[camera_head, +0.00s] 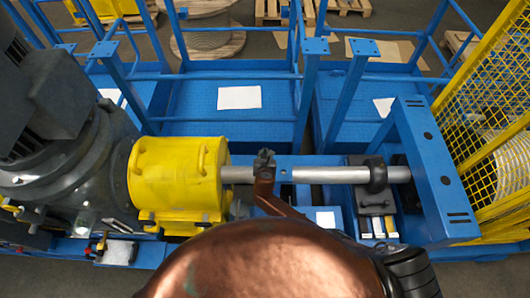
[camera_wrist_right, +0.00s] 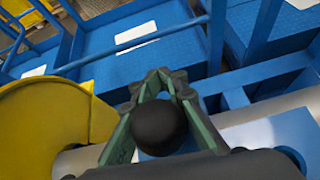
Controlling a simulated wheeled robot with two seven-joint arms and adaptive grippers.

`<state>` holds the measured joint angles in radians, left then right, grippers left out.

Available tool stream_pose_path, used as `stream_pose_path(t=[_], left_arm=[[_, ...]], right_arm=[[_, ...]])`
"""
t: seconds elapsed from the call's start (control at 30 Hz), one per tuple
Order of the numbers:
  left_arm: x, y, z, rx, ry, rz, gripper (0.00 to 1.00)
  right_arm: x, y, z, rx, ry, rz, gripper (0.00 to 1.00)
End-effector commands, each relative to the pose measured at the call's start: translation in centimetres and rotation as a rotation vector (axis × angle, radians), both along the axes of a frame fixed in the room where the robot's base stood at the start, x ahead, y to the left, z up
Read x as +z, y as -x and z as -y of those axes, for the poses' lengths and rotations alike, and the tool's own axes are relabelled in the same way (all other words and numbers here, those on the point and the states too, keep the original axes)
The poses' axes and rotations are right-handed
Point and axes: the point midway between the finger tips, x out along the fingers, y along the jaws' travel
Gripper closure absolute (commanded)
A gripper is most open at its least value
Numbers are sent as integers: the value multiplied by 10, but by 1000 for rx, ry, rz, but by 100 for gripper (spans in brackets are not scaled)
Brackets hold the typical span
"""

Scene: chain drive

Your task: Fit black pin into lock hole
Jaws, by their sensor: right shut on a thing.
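My right gripper (camera_head: 264,157) is over the silver shaft, just right of the yellow drum. In the right wrist view its two green-grey fingers (camera_wrist_right: 160,78) close in toward each other. They are shut on the black pin, whose round black head (camera_wrist_right: 158,127) shows between them. The pin's shank is hidden behind the head and fingers. A blue bracket (camera_wrist_right: 272,138) with a dark round hole (camera_wrist_right: 292,158) lies to the right of the gripper. I cannot tell whether this is the lock hole. The pin is apart from that hole. My left gripper is not in view.
The yellow drum (camera_head: 165,175) stands close left of the gripper, beside a dark grey motor (camera_head: 55,100). The silver shaft (camera_head: 325,174) runs right through a black collar (camera_head: 377,175) to a blue frame (camera_head: 425,165). Blue railings and posts (camera_head: 355,90) stand behind.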

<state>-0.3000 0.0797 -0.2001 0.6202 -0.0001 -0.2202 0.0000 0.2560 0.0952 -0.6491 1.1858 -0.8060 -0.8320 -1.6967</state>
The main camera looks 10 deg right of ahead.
Motion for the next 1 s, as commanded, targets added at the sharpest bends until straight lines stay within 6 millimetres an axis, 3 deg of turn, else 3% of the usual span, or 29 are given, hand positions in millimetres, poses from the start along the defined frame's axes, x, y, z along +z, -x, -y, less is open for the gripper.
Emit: stream_pose_path(t=[0.37,0.73,1.0], left_arm=[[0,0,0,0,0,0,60],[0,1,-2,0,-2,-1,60],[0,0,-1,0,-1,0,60]], right_arm=[[0,0,0,0,0,0,67],[1,4,-1,0,0,-1,66],[23,40,-9,1,-2,0,66]])
